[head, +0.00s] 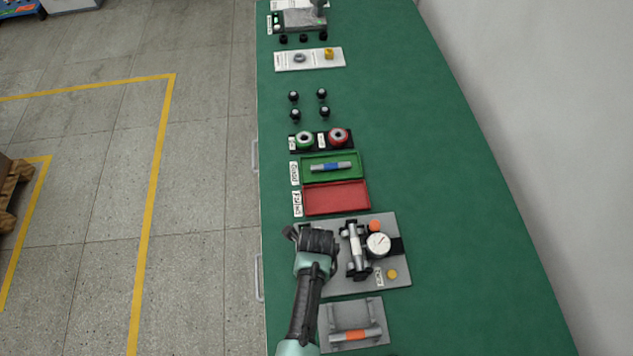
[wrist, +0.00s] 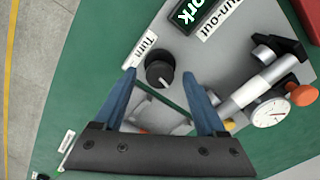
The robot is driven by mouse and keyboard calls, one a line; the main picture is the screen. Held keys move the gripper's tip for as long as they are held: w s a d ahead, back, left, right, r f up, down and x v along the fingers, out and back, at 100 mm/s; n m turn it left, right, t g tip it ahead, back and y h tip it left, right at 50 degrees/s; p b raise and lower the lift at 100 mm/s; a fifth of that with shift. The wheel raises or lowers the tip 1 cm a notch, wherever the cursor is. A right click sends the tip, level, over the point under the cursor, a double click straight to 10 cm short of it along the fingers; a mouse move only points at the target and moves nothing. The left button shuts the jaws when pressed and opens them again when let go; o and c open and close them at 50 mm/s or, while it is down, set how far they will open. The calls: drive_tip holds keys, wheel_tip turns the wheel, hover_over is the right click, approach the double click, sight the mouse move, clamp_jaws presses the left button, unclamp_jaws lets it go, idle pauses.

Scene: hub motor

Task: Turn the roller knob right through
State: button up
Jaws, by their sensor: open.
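The roller knob (wrist: 159,72), black and round with a light mark on its face, sits on the grey plate beside a "Turn" label (wrist: 146,47) in the wrist view. My gripper (wrist: 160,77) is open, with one blue finger on each side of the knob in the picture. I cannot tell whether either finger touches it. In the head view my gripper (head: 297,234) is over the left part of the grey plate (head: 338,285) and hides the knob. A metal shaft (head: 357,247) lies on the fixture beside a dial gauge (wrist: 269,113).
A red tray (head: 335,198) and a green tray (head: 345,173) holding a blue-banded shaft lie beyond the plate. A grey cradle (head: 350,312) with an orange-banded shaft is on the near side. An orange knob (wrist: 303,95) stands by the gauge. The green table is clear to the right.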

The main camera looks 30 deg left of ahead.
wheel_tip(320, 180, up, 13)
drive_tip(key=shift+f, duration=0.15)
idle(0.4)
